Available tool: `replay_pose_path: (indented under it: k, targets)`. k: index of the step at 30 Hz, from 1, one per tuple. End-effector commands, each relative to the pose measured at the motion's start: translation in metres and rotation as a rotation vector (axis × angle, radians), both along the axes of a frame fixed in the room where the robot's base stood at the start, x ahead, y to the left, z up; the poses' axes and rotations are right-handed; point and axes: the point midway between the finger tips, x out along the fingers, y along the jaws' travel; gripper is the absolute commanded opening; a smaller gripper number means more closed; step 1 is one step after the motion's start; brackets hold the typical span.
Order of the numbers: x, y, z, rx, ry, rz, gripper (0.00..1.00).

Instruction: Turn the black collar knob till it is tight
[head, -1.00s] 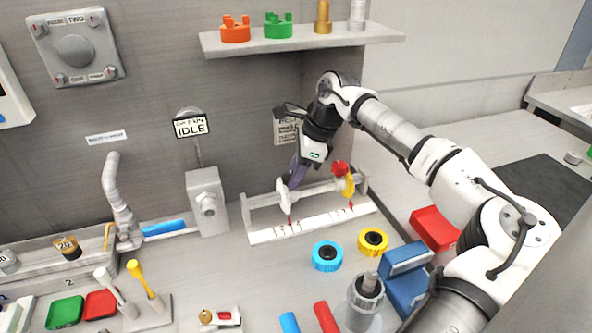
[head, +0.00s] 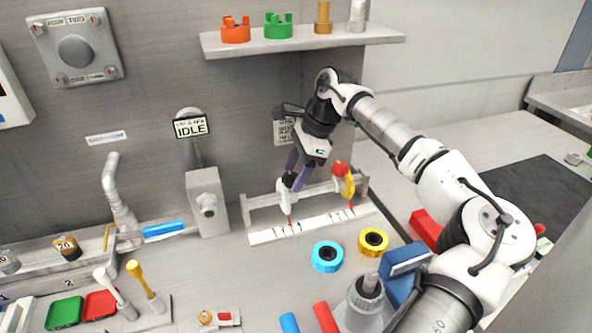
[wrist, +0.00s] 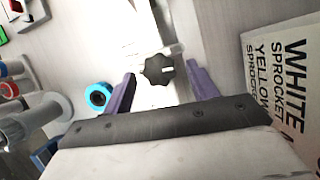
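The black collar knob (wrist: 158,69) is a dark lobed knob, seen in the wrist view just ahead of and between my fingertips. In the head view the black knob (head: 288,179) sits on top of the white collar (head: 289,199), which rides on a grey rail above a marked white scale strip (head: 312,226). My gripper (wrist: 160,75) has two purple fingers, spread apart with a gap on both sides of the knob. In the head view my gripper (head: 294,172) comes down from above, close to the knob; whether the fingertips overlap its height is hard to tell.
A yellow collar (head: 348,186) with a red knob (head: 340,169) stands to the right on the same rail. Blue (head: 327,256) and yellow (head: 373,241) rings lie in front. A printed sign (wrist: 280,80) is close to my gripper's right in the wrist view.

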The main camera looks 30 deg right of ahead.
Motion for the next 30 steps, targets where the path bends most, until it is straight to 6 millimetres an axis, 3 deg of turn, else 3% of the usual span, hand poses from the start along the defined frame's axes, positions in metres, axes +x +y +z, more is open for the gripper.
replay_pose_path:
  k: [10, 17, 30]
  targets:
    - [0.000, -0.002, 0.004, -0.001, 0.000, -0.001, 0.58]
    - [-0.005, -0.018, 0.042, -0.002, -0.002, -0.003, 0.58]
    - [-0.039, -0.109, 0.045, 0.001, 0.000, -0.005, 0.58]
